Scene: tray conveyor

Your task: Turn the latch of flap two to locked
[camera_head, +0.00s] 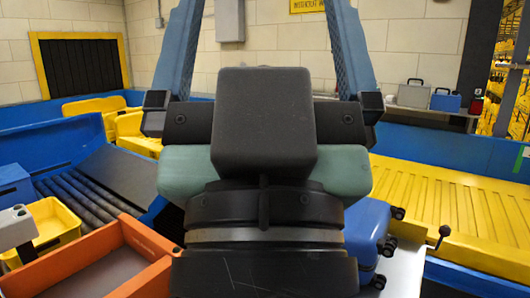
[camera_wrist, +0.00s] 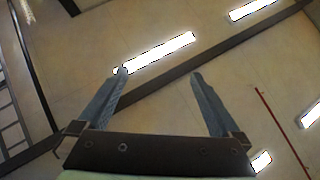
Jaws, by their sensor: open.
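My gripper (camera_wrist: 160,74) is open and empty in the wrist view, its two blue-grey fingers pointing up at the ceiling. In the head view my gripper is large in the centre, and its fingertips run out of the top edge. No latch or numbered flap can be made out in either view. A dark slatted panel in a yellow frame (camera_head: 82,63) is on the left wall; I cannot tell whether it is a flap. A small lever with a black knob (camera_head: 443,233) stands at the lower right, apart from my gripper.
An orange tray (camera_head: 150,240) and a yellow bin (camera_head: 52,222) are at the lower left, beside a black roller conveyor (camera_head: 75,200). A blue wheeled suitcase (camera_head: 367,235) stands right of centre. A yellow ribbed belt (camera_head: 450,205) runs behind it. Cases (camera_head: 413,93) sit on a back shelf.

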